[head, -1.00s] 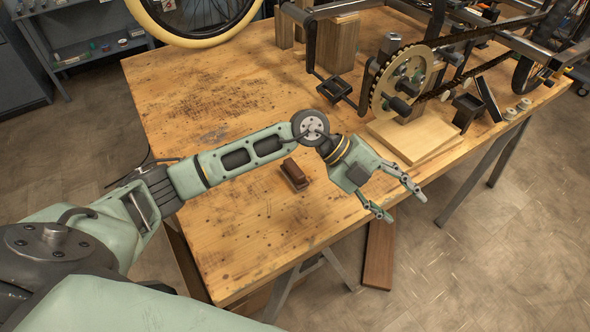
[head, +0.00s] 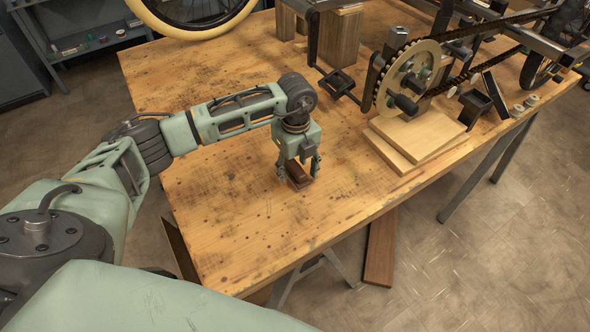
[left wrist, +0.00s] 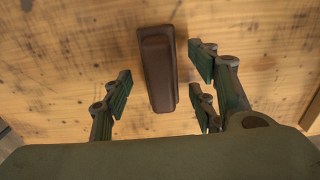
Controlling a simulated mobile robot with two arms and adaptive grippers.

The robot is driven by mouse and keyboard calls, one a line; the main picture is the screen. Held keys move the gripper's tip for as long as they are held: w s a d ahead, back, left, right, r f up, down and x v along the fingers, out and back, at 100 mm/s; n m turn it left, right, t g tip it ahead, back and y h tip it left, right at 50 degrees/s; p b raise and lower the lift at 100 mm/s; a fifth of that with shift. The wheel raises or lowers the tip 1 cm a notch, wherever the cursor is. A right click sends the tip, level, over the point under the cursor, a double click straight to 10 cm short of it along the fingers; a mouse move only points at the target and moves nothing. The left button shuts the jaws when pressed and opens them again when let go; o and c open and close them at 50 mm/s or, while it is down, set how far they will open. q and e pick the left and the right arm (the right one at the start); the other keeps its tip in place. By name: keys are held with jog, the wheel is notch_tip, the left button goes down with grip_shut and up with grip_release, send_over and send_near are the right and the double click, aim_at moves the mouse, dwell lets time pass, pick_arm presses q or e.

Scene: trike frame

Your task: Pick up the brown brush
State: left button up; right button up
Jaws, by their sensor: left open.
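The brown brush (head: 298,175) lies on the wooden workbench, partly hidden by my left gripper in the head view. My left gripper (head: 298,176) points down over it, with its fingers on either side. In the left wrist view the brush (left wrist: 158,70) lies lengthwise between the open fingers (left wrist: 162,88), with a gap on each side. It is not gripped. My right gripper is not in view.
The workbench (head: 225,215) is clear around the brush. Stacked wooden boards (head: 420,140) lie to the right, below a chainring (head: 410,75) and the trike frame. A tire (head: 190,28) is at the back left.

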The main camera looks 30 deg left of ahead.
pick_arm(q)
jog(key=shift+f, duration=0.9)
jog(key=shift+c, duration=0.3)
jog(key=c, duration=1.2)
jog(key=shift+r, duration=0.1)
jog(key=shift+w+r, duration=0.1)
jog(key=shift+r, duration=0.5)
notch_tip(320, 180, up, 3)
jog(key=shift+f+b, duration=0.2)
jog(key=shift+b, duration=0.25)
jog(key=s+d+r+b, duration=0.1)
jog(key=s+d+r, duration=0.5)
jog(key=d, duration=0.4)
jog(key=shift+r, duration=0.55)
jog(key=shift+s, duration=0.1)
